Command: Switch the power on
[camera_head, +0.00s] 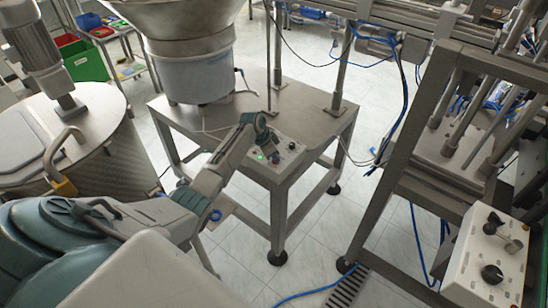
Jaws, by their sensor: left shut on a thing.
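A small grey control box (282,157) sits on the front corner of the metal feeder table. It has a lit green lamp (259,155), a red button and dark knobs on its face. My left arm reaches in from the lower left. My left gripper (262,133) is at the box's upper left part, shut on what appears to be the power switch, which the gripper hides. My right gripper is not in view.
The feeder's bowl on a white drum (193,77) stands on the table (225,115) behind my gripper. A steel tank (85,130) is at the left. A metal frame (395,190) and a white box with black knobs (490,258) are at the right. Blue hoses cross the tiled floor.

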